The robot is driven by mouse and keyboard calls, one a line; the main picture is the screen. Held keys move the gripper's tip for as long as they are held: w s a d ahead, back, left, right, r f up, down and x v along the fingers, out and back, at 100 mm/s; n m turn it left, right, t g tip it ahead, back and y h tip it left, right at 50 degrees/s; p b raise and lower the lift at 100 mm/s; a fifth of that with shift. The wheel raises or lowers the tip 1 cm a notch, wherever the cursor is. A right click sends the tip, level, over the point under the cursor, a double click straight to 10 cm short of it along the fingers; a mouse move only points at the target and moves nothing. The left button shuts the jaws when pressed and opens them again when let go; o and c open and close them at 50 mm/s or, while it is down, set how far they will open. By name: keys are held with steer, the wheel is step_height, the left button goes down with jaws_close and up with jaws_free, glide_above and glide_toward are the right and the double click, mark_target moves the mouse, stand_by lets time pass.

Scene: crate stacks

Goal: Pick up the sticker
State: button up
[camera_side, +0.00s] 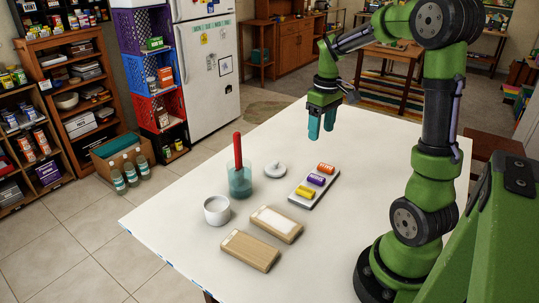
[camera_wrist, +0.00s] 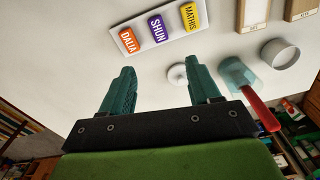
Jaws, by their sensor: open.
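Three coloured stickers lie in a row on a pale rectangular tray (camera_side: 331,179). In the side view the orange one (camera_side: 326,168) is farthest back, the purple one (camera_side: 316,180) is in the middle and the yellow one (camera_side: 306,191) is nearest. In the wrist view they read DALIA on orange (camera_wrist: 127,40), SHUN on purple (camera_wrist: 157,27) and MATHIS on yellow (camera_wrist: 189,16). My gripper (camera_side: 321,130) hangs high above the table, behind the tray in the side view. Its teal fingers (camera_wrist: 162,72) are apart with nothing between them.
A white lid-like disc with a knob (camera_side: 275,170), a teal glass (camera_side: 240,183) holding a red-handled tool, and a white cup (camera_side: 217,211) stand left of the tray. Two wooden boxes, one white-topped (camera_side: 277,223) and one plain (camera_side: 249,251), lie nearer. The table's right side is largely clear.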

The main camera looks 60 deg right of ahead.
mark_target(316, 178)
step_height(316, 178, down, 16)
steer(key=shift+d+f+n, duration=0.1)
steer(key=shift+n, duration=0.9)
steer(key=c, duration=1.1)
